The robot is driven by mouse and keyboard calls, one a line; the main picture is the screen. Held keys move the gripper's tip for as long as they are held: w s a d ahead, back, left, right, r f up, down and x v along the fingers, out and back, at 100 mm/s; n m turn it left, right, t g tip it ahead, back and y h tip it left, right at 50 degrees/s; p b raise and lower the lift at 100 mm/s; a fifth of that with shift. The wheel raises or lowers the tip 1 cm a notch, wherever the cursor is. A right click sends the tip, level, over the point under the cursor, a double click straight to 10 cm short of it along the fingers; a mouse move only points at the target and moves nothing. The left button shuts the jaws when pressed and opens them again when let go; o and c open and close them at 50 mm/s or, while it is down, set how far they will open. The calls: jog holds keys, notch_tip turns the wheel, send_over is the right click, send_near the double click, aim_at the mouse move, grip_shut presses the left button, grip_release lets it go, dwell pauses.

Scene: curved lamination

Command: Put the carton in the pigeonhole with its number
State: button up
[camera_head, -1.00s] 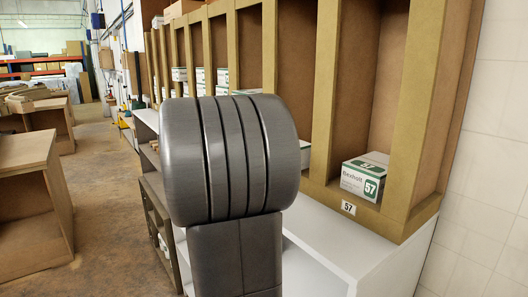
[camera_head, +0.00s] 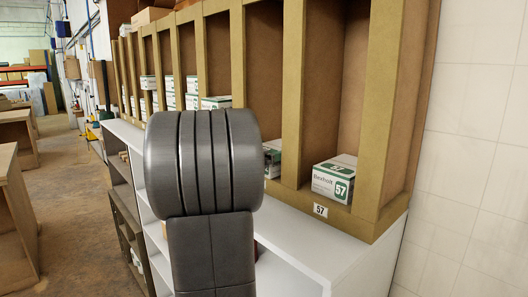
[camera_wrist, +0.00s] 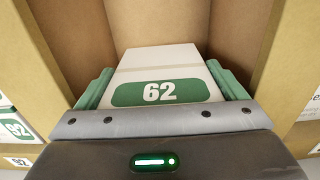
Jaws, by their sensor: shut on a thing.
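In the wrist view my gripper (camera_wrist: 160,78) is shut on a white carton (camera_wrist: 160,57) with a green patch reading 62. A green finger lies along each side of it. The carton is between the two side walls of a pigeonhole (camera_wrist: 155,22), with the brown back wall beyond it. The number label of this pigeonhole is hidden below my gripper. In the head view my arm hides most of this area. A white and green carton (camera_head: 272,152) shows partly beside my arm; I cannot tell if it is the held one.
Carton 57 (camera_head: 335,180) stands in the rightmost pigeonhole above a 57 label (camera_head: 320,210). In the wrist view a left neighbour carton (camera_wrist: 14,127) seems to read 92, with a matching label (camera_wrist: 18,162). A white ledge (camera_head: 300,248) runs below the pigeonholes.

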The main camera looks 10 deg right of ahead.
jog(key=shift+f, duration=0.25)
jog(key=o, duration=0.6)
jog(key=shift+s+a, duration=0.1)
jog(key=shift+a, duration=0.05)
jog(key=b+v, duration=0.2)
jog(key=v, duration=1.1)
jog(key=shift+s+a, duration=0.2)
jog(key=shift+a, duration=0.05)
jog(key=shift+d, duration=0.1)
